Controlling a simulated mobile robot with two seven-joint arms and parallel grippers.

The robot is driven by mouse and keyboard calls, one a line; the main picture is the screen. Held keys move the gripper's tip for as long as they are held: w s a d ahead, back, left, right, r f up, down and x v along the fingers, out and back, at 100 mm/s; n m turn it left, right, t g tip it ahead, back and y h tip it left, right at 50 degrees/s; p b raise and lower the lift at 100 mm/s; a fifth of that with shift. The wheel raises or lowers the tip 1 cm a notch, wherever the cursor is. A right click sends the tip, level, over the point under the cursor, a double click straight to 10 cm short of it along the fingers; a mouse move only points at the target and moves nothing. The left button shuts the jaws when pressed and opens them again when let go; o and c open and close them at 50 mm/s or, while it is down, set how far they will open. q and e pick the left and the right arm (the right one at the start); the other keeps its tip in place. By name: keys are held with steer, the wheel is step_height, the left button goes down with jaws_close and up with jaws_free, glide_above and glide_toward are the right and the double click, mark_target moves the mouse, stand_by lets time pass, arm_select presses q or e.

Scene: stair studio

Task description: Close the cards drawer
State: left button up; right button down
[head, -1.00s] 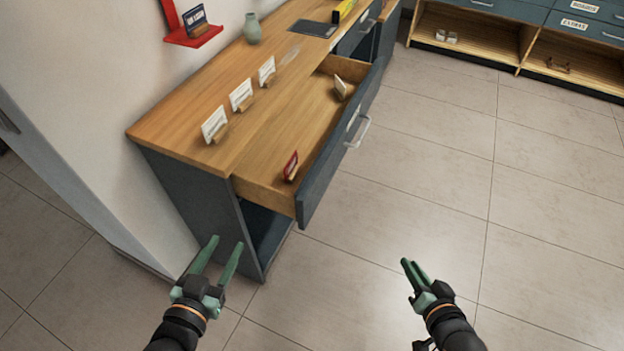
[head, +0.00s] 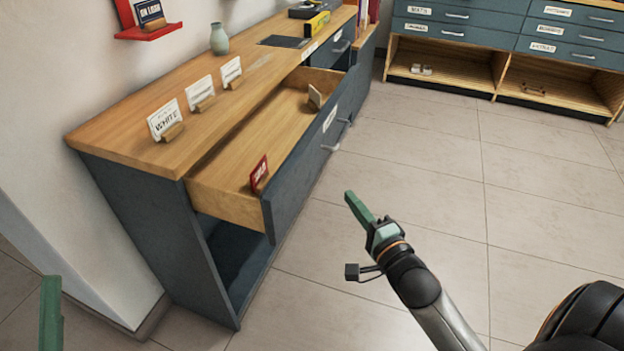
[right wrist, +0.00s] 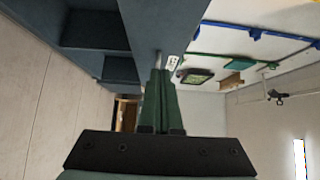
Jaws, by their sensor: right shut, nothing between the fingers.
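A drawer with a dark blue front (head: 300,172) stands pulled out of the wood-topped cabinet (head: 130,125). Its label is too small to read. Its handle (head: 341,138) is on the front's far half. Inside it stand a red card in a holder (head: 259,174) and a pale card (head: 314,97). My right gripper (head: 350,198) is shut and empty, over the floor to the right of the drawer front, apart from it. In the right wrist view its shut fingers (right wrist: 160,74) point toward blue cabinet fronts. Of my left gripper, one green finger (head: 50,312) shows at the lower left edge.
Three white cards (head: 167,122) in holders, a vase (head: 219,39) and a dark flat mat (head: 284,41) are on the cabinet top. A blue drawer cabinet (head: 490,32) with open shelves stands at the back. The tiled floor (head: 440,150) in front of the drawer is clear.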

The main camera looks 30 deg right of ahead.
steer(key=b, duration=0.2)
glide_toward(311, 164)
steer(key=w+d, duration=0.2)
steer(key=d, duration=0.1)
steer(key=w+a, duration=0.1)
steer(key=w+a+b, duration=0.1)
steer(key=shift+w+r, duration=0.1)
steer(key=shift+w, duration=0.3)
steer(key=shift+w+a, duration=0.3)
steer(key=shift+w, duration=0.1)
arm_select(q)
step_height(311, 164, down, 4)
steer(key=shift+w+d+r+n, duration=0.1)
steer(key=shift+d+r+n, duration=0.1)
steer(key=shift+n, duration=0.2)
steer(key=shift+a, duration=0.1)
